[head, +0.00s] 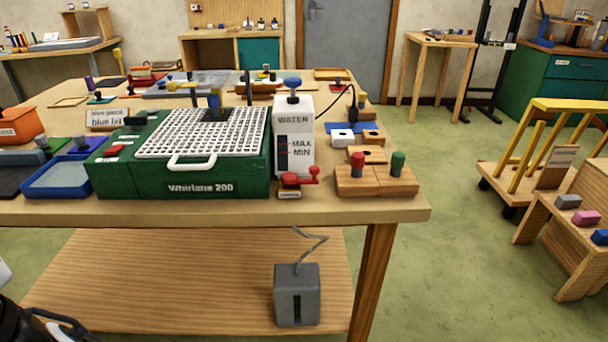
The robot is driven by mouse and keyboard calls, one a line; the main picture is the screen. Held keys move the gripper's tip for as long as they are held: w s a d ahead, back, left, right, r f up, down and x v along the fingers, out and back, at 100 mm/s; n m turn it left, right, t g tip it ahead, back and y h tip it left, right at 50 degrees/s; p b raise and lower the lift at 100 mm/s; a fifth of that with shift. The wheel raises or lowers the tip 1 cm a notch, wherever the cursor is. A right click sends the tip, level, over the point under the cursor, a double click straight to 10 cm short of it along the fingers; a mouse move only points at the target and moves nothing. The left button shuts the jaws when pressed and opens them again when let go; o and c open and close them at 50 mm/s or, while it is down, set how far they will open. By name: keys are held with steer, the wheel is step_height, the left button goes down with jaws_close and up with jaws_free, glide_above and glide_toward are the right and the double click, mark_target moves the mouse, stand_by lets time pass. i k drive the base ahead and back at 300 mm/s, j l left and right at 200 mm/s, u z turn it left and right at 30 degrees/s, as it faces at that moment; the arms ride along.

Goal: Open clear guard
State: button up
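A green grinder marked "Whirlane 200" (200,187) stands at the front of the wooden table. A white grid (165,135) covers its top, with a white loop handle (192,165) at the front edge. A dark grinding head with a blue top (215,104) stands up from the grid toward the back. I cannot make out a separate clear guard around the head, nor tell whether it is up or down. My gripper is not in view; only dark parts, probably of my arm, show at the bottom left corner.
A white water tank (293,130) and a small red-handled part (291,188) stand right of the grinder. A wooden block with red and green knobs (375,183) is farther right. A blue tray (58,180) lies left. A grey pedal box (297,296) sits on the lower shelf.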

mark_target(172, 86)
steer(key=j+z, duration=0.1)
steer(key=j, duration=0.6)
steer(key=j+z, duration=0.15)
steer(key=j, duration=0.5)
steer(key=k+j+z, duration=0.1)
steer(key=j, duration=0.6)
steer(key=j+z, duration=0.15)
steer(key=j, duration=0.5)
steer(key=i+l+u, duration=0.15)
steer(key=u, duration=0.65)
steer(key=i+u, duration=0.15)
steer(key=i, duration=0.45)
